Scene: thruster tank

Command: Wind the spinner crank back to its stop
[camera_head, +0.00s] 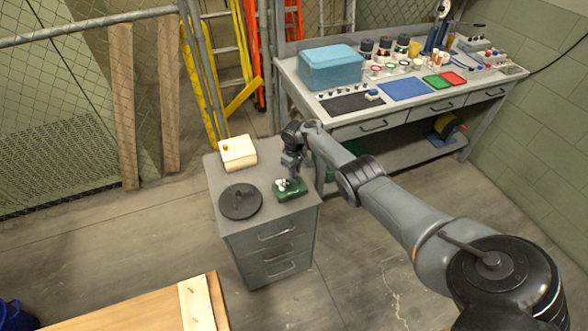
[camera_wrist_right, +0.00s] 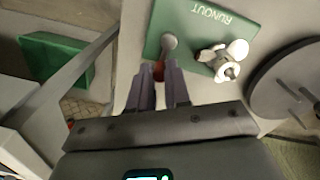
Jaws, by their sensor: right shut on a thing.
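A green runout block (camera_head: 291,189) sits on the grey cabinet top, and it also shows in the right wrist view (camera_wrist_right: 197,15) with the word RUNOUT. A small white propeller (camera_wrist_right: 228,58) stands at its edge. In the head view the right gripper (camera_head: 291,174) reaches down over the block, and the crank is too small to tell there. My left gripper is not in view.
A dark round plate with pegs (camera_head: 240,201) lies left of the block on the cabinet. A cream box (camera_head: 238,153) with an orange knob stands behind. A workbench (camera_head: 345,129) with parts and a blue case (camera_head: 331,68) is to the right. Open floor surrounds the cabinet's front.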

